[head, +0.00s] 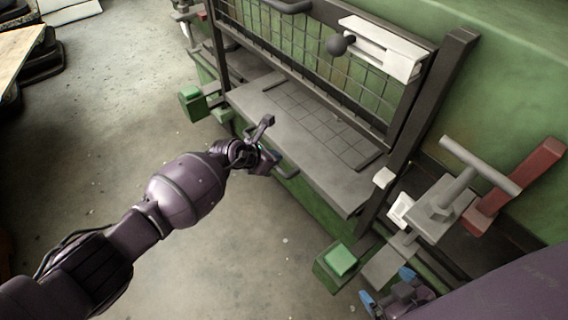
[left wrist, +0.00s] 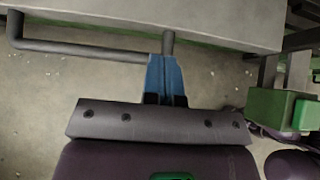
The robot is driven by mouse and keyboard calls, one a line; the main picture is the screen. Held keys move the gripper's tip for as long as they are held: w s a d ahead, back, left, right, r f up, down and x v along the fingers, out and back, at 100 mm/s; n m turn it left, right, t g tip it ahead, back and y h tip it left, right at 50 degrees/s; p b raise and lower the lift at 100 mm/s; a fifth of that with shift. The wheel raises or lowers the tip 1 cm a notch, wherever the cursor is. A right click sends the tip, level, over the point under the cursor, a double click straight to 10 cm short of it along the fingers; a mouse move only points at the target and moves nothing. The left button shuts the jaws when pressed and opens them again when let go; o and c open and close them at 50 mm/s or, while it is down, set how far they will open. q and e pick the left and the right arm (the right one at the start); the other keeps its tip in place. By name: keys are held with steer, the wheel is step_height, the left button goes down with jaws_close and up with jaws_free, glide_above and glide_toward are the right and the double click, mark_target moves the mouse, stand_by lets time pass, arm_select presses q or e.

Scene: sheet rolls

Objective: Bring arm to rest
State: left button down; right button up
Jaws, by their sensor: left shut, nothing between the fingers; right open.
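My left arm reaches in from the left in the head view. Its gripper (head: 270,157) is near the front edge of the grey machine table and partly hidden by the wrist. In the left wrist view its blue fingers (left wrist: 164,75) are together with nothing between them. They overlap the dark handle bar (left wrist: 85,50) in the picture; I cannot tell whether they touch it. My right gripper (head: 386,288) is at the lower right of the head view, with its blue fingers spread and empty. My right arm covers the lower right corner.
The green machine has a grey table (head: 345,185) and a mesh guard (head: 290,45). A green button box (head: 340,262) stands near my right gripper, and another green box (head: 192,103) is at the far left end. A grey T-shaped handle (head: 478,165) sticks out at right.

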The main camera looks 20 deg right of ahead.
arm_select(q)
steer(key=shift+s+a+r, duration=0.15)
steer(key=shift+a+r, duration=0.2)
steer(key=shift+a, duration=0.1)
steer(key=shift+s, duration=0.1)
